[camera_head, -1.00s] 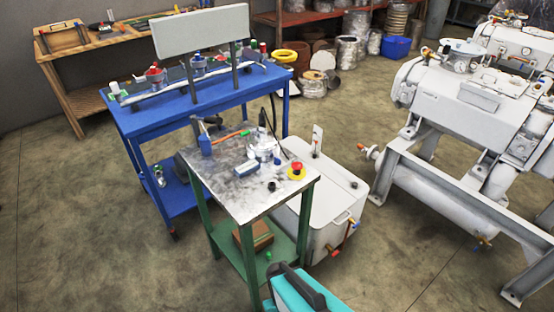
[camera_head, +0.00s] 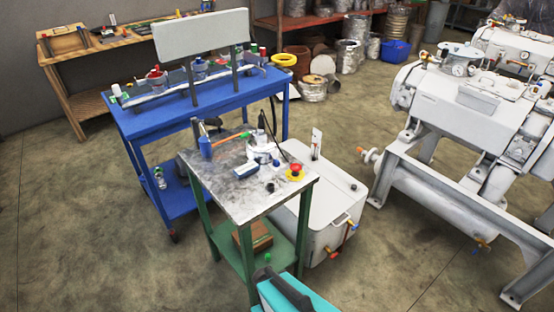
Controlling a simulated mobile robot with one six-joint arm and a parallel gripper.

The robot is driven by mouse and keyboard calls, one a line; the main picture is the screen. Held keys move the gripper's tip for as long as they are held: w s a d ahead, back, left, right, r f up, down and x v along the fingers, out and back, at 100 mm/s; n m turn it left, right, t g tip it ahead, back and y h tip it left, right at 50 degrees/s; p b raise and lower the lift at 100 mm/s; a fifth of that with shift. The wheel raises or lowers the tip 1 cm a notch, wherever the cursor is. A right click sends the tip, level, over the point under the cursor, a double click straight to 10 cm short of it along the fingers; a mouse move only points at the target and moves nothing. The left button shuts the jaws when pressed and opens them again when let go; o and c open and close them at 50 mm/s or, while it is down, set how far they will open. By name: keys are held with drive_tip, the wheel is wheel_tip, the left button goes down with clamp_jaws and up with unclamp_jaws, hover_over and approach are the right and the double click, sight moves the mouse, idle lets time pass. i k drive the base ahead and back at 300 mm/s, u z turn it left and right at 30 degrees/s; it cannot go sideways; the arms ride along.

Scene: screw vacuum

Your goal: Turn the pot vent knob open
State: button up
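A small silver metal pot (camera_head: 262,147) stands near the back edge of the metal-topped green table (camera_head: 232,186). A dark upright fitting and a hose are at its top. Its vent knob is too small to single out, and I cannot tell its setting. A teal and dark grey part of mine shows at the bottom edge, in front of the table and well apart from the pot. My gripper cannot be made out in this view.
A red and yellow emergency button (camera_head: 296,172), a blue-and-white box (camera_head: 246,170) and a blue holder (camera_head: 205,147) share the tabletop. A white tank (camera_head: 322,207) stands close on the right, a blue bench (camera_head: 170,118) behind. Floor is open at left.

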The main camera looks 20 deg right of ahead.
sight(276, 163)
drive_tip(key=k, duration=1.7)
drive_tip(key=u, duration=0.55)
drive_tip(key=i, duration=1)
drive_tip(key=u, duration=0.05)
